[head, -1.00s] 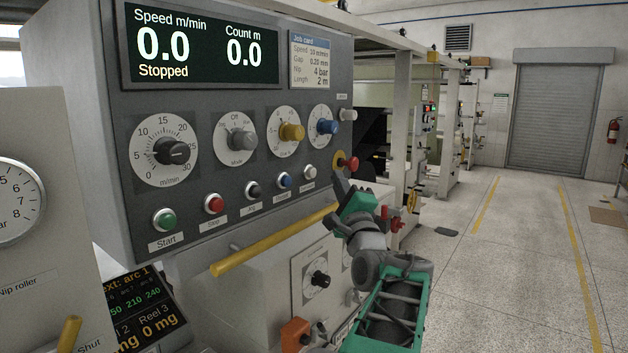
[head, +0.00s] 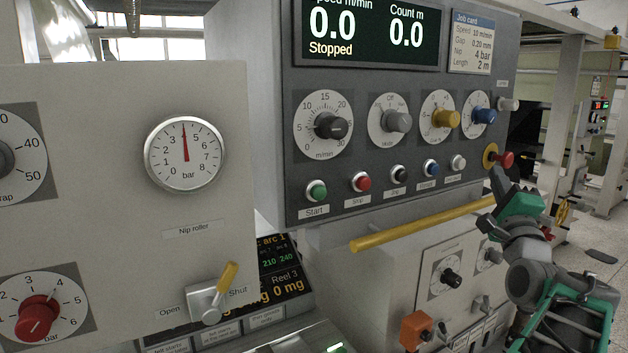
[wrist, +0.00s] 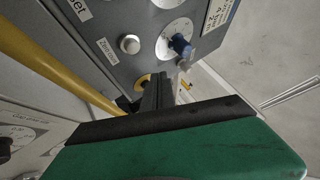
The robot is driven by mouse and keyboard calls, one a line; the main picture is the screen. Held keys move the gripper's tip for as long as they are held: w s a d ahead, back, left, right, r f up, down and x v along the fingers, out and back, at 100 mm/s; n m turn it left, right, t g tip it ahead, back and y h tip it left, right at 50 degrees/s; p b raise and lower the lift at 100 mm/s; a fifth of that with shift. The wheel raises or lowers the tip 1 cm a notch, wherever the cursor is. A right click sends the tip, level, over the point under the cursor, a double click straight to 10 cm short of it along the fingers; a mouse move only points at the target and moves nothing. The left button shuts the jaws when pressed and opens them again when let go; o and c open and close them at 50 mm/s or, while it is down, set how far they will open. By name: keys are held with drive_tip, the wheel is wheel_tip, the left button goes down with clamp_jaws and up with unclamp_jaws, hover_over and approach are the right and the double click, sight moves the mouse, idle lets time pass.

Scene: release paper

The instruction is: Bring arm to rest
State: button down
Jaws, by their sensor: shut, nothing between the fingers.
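My arm, green and dark grey, reaches up at the right of the head view. My gripper (head: 496,176) is at the lower right edge of the control panel (head: 300,160), just below the red mushroom button (head: 504,160) on its yellow ring. In the wrist view the dark fingers of my gripper (wrist: 155,88) are together, with nothing visible between them, and point toward the panel's corner. I cannot tell whether the fingertips touch the panel.
A yellow bar (head: 425,224) runs below the panel, close to my arm. An orange block (head: 416,330) and a lower dial plate (head: 446,282) sit left of my arm. A nip gauge (head: 185,154) and yellow lever (head: 227,277) are at the left. Floor shows at far right.

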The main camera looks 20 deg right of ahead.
wheel_tip(320, 180, down, 23)
drive_tip(key=s+d+n+g+y, duration=0.2)
drive_tip(key=n+g+y, duration=0.3)
drive_tip(key=n+g, duration=0.4)
drive_tip(key=s+a+f+n+g+y, duration=0.2)
drive_tip(key=s+a+f+n+g, duration=0.1)
drive_tip(key=s+a+f, duration=0.4)
drive_tip(key=s+a+f+n+g+y, duration=0.2)
drive_tip(key=s+a+f+n, duration=0.15)
drive_tip(key=f, duration=0.55)
drive_tip(key=s+a+f+n+g+y, duration=0.1)
drive_tip(key=a+f+n+g+y, duration=0.15)
drive_tip(key=a, duration=1.25)
drive_tip(key=w+a+r+n, duration=0.1)
drive_tip(key=w+a+n, duration=0.1)
drive_tip(key=a, duration=0.6)
drive_tip(key=w+a+r+n+t+y, duration=0.1)
drive_tip(key=w+a+n, duration=0.2)
drive_tip(key=a, duration=0.4)
drive_tip(key=w+a+r+n, duration=0.2)
drive_tip(key=w+a+n, duration=0.1)
drive_tip(key=a, duration=0.5)
drive_tip(key=shift+w+a+n, duration=0.2)
drive_tip(key=shift+a+n, duration=0.15)
drive_tip(key=shift+n, duration=0.45)
